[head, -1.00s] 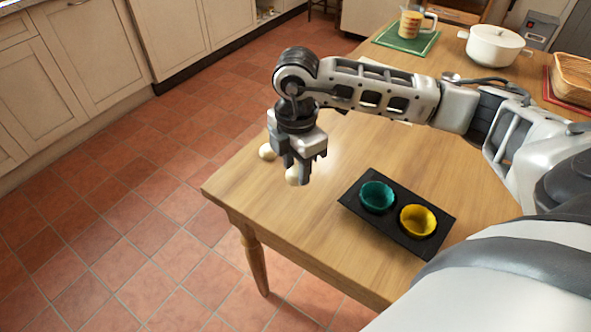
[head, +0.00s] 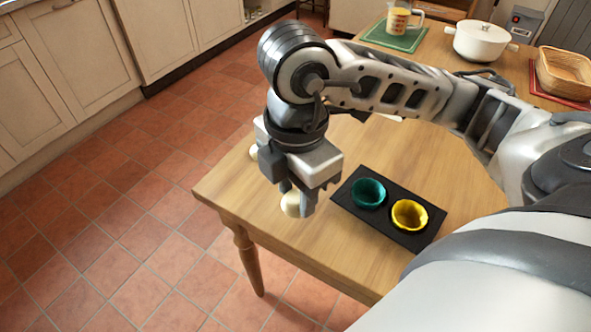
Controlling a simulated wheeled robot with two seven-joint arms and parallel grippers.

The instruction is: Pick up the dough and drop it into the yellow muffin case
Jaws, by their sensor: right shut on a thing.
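My right gripper (head: 297,199) is shut on a pale dough ball (head: 291,205). It holds the ball above the front left part of the table, to the left of the black tray. Part of the ball is hidden by the fingers. A second pale ball (head: 254,152) shows behind the gripper, partly hidden by it. The yellow muffin case (head: 409,215) sits in the right hollow of the black tray (head: 345,208). A teal muffin case (head: 368,193) sits in the left hollow. Both cases look empty. My left gripper is out of view.
The wooden table (head: 330,265) has its left edge near my right gripper, with tiled floor beyond. At the back are a measuring jug (head: 398,22) on a green mat (head: 385,38), a white pot (head: 480,40) and a basket (head: 565,75).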

